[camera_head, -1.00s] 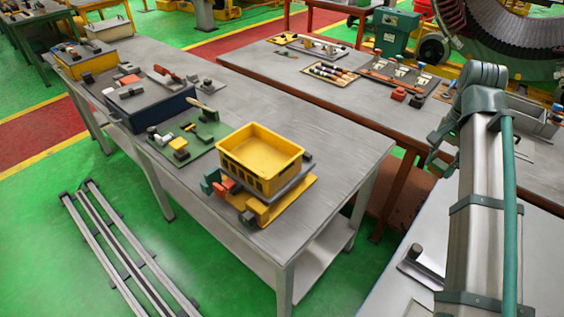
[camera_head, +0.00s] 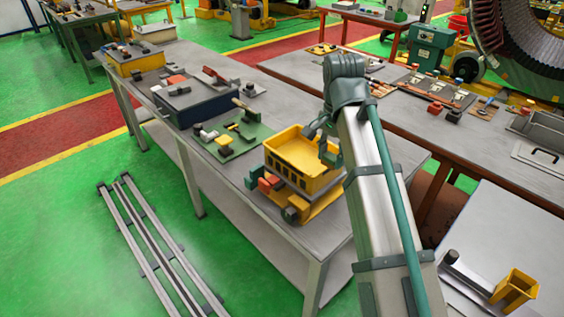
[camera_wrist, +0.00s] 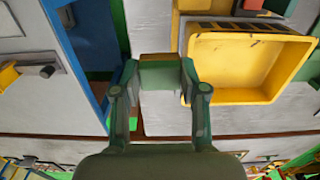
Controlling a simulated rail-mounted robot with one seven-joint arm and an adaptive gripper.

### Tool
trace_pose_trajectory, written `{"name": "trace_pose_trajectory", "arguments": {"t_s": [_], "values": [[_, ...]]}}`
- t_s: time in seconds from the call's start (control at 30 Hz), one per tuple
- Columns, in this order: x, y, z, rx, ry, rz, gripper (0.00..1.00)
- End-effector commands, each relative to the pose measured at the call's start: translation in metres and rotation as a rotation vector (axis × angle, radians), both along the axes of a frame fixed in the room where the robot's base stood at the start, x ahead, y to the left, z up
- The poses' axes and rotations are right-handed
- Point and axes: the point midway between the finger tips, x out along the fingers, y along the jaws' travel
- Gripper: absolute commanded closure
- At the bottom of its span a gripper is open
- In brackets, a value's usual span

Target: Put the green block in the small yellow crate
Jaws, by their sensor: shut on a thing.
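The green block (camera_wrist: 160,76) is between the two fingertips of my gripper (camera_wrist: 160,80), which is shut on it in the wrist view. A yellow crate (camera_wrist: 250,98), open and empty, lies just right of the block in that view. The crate stands on a stack of small parts at the bench's front edge. I cannot tell the block's height relative to the rim.
A green board (camera_head: 232,135) with small parts and a dark blue box (camera_head: 190,106) stand left of the crate on the grey bench (camera_head: 250,195). Another yellow crate (camera_head: 125,66) is farther back. A small yellow open holder (camera_head: 516,290) stands at lower right.

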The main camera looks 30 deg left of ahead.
Motion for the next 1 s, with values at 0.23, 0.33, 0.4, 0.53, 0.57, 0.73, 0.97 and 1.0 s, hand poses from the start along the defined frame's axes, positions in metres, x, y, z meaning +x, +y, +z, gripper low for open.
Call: {"name": "trace_pose_trajectory", "arguments": {"t_s": [0.23, 0.33, 0.4, 0.53, 0.57, 0.73, 0.97, 1.0], "values": [[0.033, 0.024, -0.013, -0.001, 0.003, -0.017, 0.92], [0.052, 0.037, -0.022, -0.002, 0.003, -0.017, 0.92], [0.064, 0.047, -0.029, -0.001, 0.003, -0.017, 0.92], [0.082, 0.060, -0.050, -0.002, 0.003, -0.017, 0.92], [0.085, 0.062, -0.055, -0.002, 0.003, -0.017, 0.92], [0.100, 0.073, -0.079, -0.002, 0.002, -0.017, 0.92], [0.107, 0.078, -0.091, 0.000, 0.000, -0.017, 0.92], [0.109, 0.079, -0.093, 0.000, 0.000, -0.017, 0.92]]}}
